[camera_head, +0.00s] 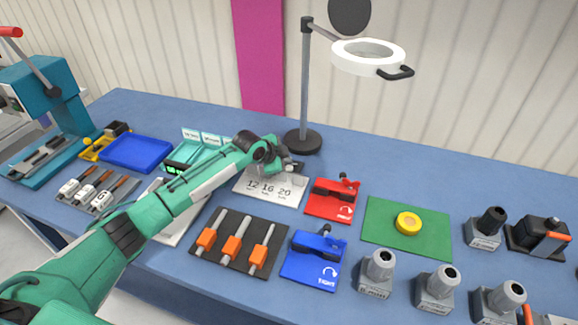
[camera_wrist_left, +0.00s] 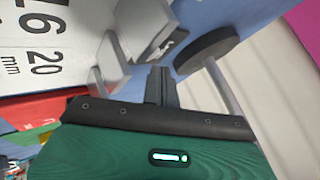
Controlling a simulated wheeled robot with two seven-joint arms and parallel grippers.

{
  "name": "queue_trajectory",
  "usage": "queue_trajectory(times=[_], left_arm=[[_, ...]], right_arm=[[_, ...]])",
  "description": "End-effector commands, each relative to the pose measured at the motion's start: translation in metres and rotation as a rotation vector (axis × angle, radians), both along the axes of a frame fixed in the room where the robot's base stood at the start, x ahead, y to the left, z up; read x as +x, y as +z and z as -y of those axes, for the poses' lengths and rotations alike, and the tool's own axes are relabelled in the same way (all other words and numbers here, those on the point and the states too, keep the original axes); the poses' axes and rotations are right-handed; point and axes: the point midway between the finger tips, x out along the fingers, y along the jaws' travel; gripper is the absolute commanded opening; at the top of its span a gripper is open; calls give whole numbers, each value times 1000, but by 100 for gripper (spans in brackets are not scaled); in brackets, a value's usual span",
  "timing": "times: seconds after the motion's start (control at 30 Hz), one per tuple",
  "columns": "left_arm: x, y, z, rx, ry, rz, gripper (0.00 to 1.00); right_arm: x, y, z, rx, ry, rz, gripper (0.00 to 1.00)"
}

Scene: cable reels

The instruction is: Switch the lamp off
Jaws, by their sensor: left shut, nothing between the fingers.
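The lamp is a white ring head (camera_head: 368,58) with a black handle, on a grey post that rises from a round dark base (camera_head: 303,140) at the back of the table. I cannot tell whether the ring is lit. My left gripper (camera_head: 284,168) is low over the table, just in front of the lamp base. In the left wrist view its shut, empty fingers (camera_wrist_left: 159,84) point at a small grey box (camera_wrist_left: 143,28) with a dark slotted face, beside the lamp base (camera_wrist_left: 206,51). I cannot tell whether they touch the box. My right gripper is out of view.
A white card marked 12, 16, 20 (camera_head: 268,189) lies under the left gripper. A red block (camera_head: 330,205), a blue block (camera_head: 312,262) and a green mat with a yellow ring (camera_head: 380,220) lie to the right. A blue tray (camera_head: 136,152) is at left.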

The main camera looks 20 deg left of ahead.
Motion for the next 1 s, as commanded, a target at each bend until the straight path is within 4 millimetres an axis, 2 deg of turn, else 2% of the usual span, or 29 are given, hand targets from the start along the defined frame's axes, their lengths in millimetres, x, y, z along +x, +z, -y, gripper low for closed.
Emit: queue_trajectory(times=[0.03, 0.1, 0.47, 1.0], left_arm=[[0, 10, 0, 0, 1, 1, 0], [0, 18, 0, 0, 1, 1, 0], [0, 52, 0, 0, 1, 1, 0], [0, 55, 0, 0, 1, 1, 0]], right_arm=[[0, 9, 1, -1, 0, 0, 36], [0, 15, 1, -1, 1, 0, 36], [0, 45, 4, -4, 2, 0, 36], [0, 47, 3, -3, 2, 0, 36]])
